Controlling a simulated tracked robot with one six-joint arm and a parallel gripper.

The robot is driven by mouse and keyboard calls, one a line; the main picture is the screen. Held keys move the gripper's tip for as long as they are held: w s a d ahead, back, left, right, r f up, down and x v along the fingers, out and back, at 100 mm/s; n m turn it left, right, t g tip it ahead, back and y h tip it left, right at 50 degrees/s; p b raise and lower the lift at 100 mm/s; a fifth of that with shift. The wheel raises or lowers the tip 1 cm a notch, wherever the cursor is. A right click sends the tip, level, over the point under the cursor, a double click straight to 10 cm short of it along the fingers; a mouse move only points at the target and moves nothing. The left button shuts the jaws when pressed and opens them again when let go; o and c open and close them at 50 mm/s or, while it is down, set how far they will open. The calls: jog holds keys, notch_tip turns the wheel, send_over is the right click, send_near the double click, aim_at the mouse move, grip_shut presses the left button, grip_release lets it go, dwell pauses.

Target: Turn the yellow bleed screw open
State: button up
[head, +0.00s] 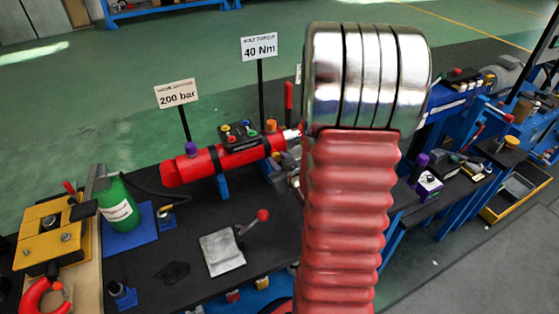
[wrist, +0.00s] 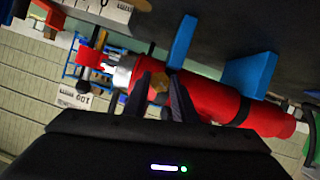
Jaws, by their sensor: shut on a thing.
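The yellow bleed screw (wrist: 160,82) shows in the wrist view as a small brownish-yellow head against the red cylinder (wrist: 228,102). The two dark fingers of my gripper (wrist: 163,92) stand on either side of it and are shut on it; the fingers partly hide it. In the head view the red cylinder (head: 204,163) lies on the dark bench, with its silver rod end toward the right. My own arm covers the middle right of that view, and I cannot make out my gripper or the screw there.
The cylinder rests on blue supports (wrist: 250,75). In the head view, a black block with coloured knobs (head: 240,135), a purple cap (head: 191,148) and an orange cap (head: 270,125) stand at the cylinder. A red-knobbed lever (head: 262,215) and a green bottle (head: 118,205) stand nearer.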

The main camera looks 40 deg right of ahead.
jog(key=shift+a+f+n+h, duration=0.1)
jog(key=shift+n+h, duration=0.5)
jog(key=shift+n, duration=0.2)
jog(key=o, duration=1)
jog(key=shift+o, duration=0.2)
notch_tip(320, 180, up, 10)
dwell(0.5)
